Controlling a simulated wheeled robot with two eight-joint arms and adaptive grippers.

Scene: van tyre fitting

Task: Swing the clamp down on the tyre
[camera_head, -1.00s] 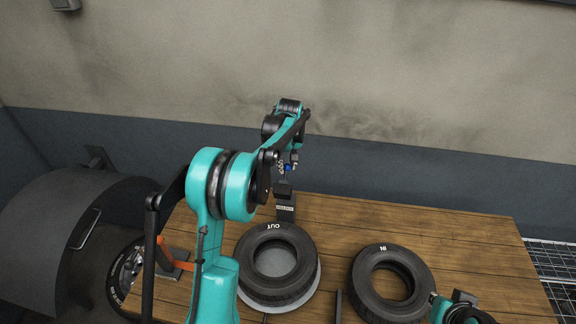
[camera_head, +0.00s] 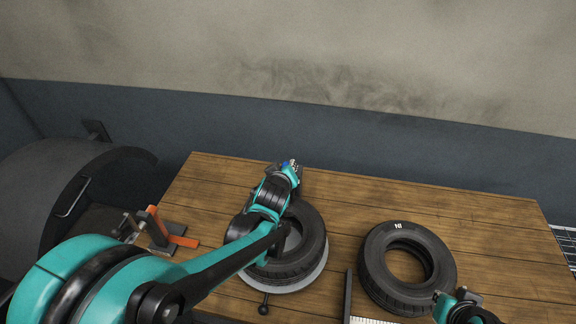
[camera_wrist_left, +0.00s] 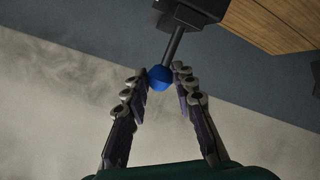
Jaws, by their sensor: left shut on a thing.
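The tyre (camera_head: 312,245) lies flat on a grey round plate (camera_head: 272,287) on the wooden bench. My left arm reaches across it from the left, hiding part of its top and its hole. My left gripper (camera_head: 290,166) is at the tyre's far edge. In the left wrist view the gripper (camera_wrist_left: 160,80) is shut on the clamp's blue knob (camera_wrist_left: 160,77). A thin rod (camera_wrist_left: 174,45) runs from the knob to a dark block of the clamp (camera_wrist_left: 195,8). In the head view the clamp's post is hidden behind my arm.
A dark upright strip (camera_head: 348,297) stands between the tyres. An orange-handled fixture (camera_head: 172,238) and a large dark curved arch (camera_head: 35,190) are at the left. Part of my right arm shows at bottom right.

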